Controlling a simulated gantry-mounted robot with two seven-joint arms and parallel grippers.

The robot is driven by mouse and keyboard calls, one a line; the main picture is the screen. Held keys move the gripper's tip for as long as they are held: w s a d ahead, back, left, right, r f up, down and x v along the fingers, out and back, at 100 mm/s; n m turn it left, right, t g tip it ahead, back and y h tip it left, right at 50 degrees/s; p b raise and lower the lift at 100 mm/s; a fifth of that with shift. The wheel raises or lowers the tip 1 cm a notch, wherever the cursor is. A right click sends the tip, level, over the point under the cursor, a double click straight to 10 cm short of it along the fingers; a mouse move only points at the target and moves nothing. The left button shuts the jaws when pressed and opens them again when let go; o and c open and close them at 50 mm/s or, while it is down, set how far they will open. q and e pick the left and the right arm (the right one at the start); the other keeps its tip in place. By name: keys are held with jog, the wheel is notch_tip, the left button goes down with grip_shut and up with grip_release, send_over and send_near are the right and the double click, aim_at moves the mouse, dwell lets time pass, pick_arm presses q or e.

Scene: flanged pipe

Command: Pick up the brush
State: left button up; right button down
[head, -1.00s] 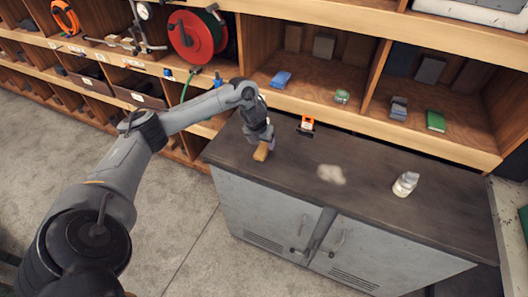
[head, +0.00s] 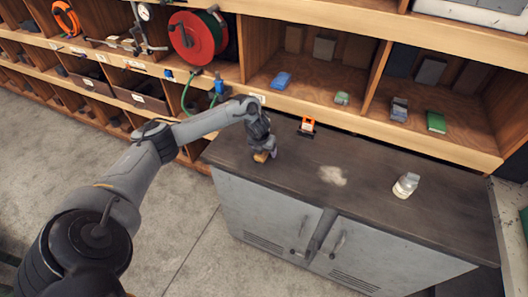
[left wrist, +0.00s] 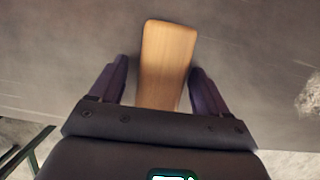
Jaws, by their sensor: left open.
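The brush (head: 260,157) lies near the left end of the dark cabinet top, and only a small tan wooden part of it shows below my gripper in the head view. In the left wrist view its wooden handle (left wrist: 168,48) runs up between the fingers. My left gripper (head: 265,152) points down over the brush and is open. Its two dark purple fingers stand on either side of the handle, with gaps visible. The brush's bristles are not visible. My right gripper is not in view.
On the cabinet top (head: 420,232) are an orange and black item (head: 307,126) behind the brush, a pale powdery patch (head: 332,175) to its right, and a white bottle (head: 405,185) farther right. Wooden shelves (head: 340,112) with small items rise along the back edge.

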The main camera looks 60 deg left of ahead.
pick_arm(q)
jog(key=shift+f, duration=0.2)
jog(key=c, duration=1.1)
jog(key=shift+r, duration=0.1)
